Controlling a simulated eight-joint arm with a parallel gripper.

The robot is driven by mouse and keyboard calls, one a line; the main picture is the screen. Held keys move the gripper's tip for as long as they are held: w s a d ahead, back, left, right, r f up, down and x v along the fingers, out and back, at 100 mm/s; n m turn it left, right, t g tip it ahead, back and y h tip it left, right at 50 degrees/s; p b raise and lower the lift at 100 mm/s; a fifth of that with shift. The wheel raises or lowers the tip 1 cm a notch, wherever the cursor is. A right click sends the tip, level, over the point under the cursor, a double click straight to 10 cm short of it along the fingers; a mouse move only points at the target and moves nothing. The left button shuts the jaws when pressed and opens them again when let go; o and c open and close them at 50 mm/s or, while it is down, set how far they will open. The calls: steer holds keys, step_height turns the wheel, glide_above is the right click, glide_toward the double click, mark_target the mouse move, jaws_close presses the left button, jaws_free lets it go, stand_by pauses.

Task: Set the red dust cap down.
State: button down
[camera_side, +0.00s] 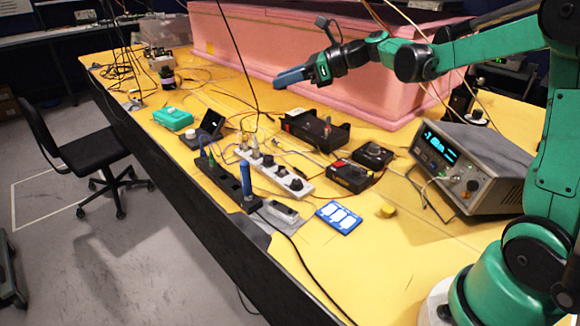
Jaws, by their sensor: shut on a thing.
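My gripper (280,82) is held above the yellow table (420,265), in front of the pink foam block, with its blue fingers pointing left and slightly down. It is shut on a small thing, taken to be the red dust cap. The cap itself is hidden or too small to make out at the fingertips. The fingers are clear of the tabletop.
Below stand a black device (315,130), a white power strip (275,175), a black power strip (220,180) and loose cables. A bench instrument (470,165) is at right. A pink foam block (240,45) lies behind. The front right tabletop is mostly bare.

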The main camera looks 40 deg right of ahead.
mark_target(279, 167)
step_height(279, 167, down, 20)
steer(key=shift+r, duration=0.15)
stand_by(0.7)
steer(key=c, duration=0.6)
jaws_free()
steer(key=shift+o, duration=0.2)
